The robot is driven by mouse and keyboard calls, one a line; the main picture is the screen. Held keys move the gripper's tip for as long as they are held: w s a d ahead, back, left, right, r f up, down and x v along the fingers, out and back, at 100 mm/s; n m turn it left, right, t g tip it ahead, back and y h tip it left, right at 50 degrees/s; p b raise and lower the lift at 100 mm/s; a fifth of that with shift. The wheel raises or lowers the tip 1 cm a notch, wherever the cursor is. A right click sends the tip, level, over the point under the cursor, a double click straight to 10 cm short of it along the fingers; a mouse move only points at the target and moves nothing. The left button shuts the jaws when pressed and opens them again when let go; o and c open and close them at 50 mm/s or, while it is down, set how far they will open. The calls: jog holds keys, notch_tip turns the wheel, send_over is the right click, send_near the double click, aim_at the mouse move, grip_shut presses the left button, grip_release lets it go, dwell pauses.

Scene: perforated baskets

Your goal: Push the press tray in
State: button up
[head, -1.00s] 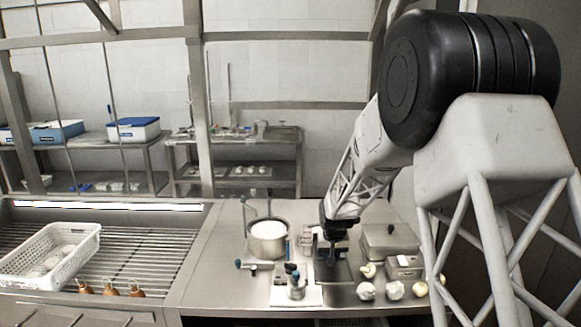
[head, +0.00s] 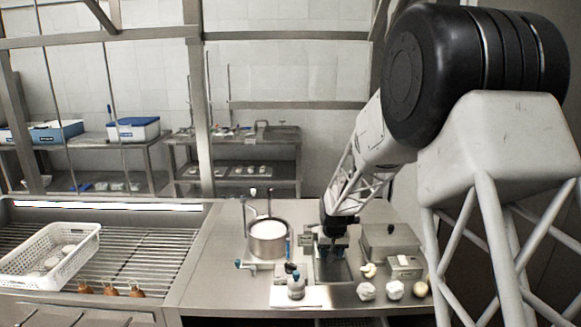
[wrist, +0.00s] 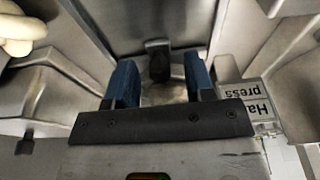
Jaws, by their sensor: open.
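The press tray (head: 333,271) seems to be the grey metal piece on the counter just in front of my gripper in the head view; its edges are hard to make out. My gripper (head: 335,243) points down above its far part. In the wrist view my gripper (wrist: 161,80) has its two blue fingers spread apart with nothing held between them. A small dark block (wrist: 158,60) shows beyond and between the fingers, on a grey metal surface; contact cannot be told. A label reading "Hand press" (wrist: 258,105) appears upside down right of the fingers.
A pot of white contents (head: 268,240) stands left of my gripper. A small knobbed vessel (head: 296,287) stands at front left. A lidded metal box (head: 390,241) and several pale round pieces (head: 395,289) lie to the right. A white perforated basket (head: 50,255) sits far left.

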jog(key=shift+r, duration=2.85)
jog(key=shift+s+d+r, duration=0.1)
jog(key=shift+s+r, duration=0.25)
jog(key=shift+r, duration=0.05)
jog(key=s+d+r, duration=0.2)
jog(key=s+r, duration=0.5)
jog(key=s, duration=0.5)
jog(key=s+d+r, duration=0.1)
jog(key=s+r, duration=0.6)
jog(key=s, duration=0.6)
jog(key=s+d, duration=0.1)
jog(key=s, duration=2.3)
jog(key=shift+s+d, duration=0.15)
jog(key=shift+d, duration=0.2)
